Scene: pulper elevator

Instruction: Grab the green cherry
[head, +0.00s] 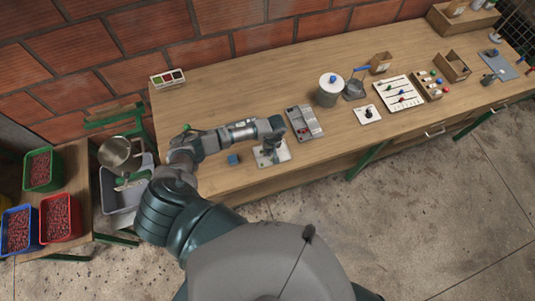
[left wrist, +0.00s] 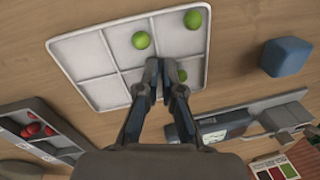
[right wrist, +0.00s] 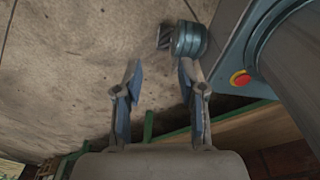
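A white divided tray (left wrist: 88,58) lies on the wooden bench under my left gripper. In the left wrist view one green cherry (left wrist: 193,19) is at the tray's upper right. A second green cherry (left wrist: 141,40) is just beyond the fingertips. A third green cherry (left wrist: 182,75) is beside the right finger and partly hidden by it. My left gripper (left wrist: 162,65) is over the tray with its fingertips almost together, and nothing shows between them. In the head view the arm partly covers the tray (head: 284,155). My right gripper (right wrist: 159,65) is open and empty, away from the bench.
A blue block (head: 233,160) lies left of the tray. Bins of red cherries (head: 60,217) stand at far left.

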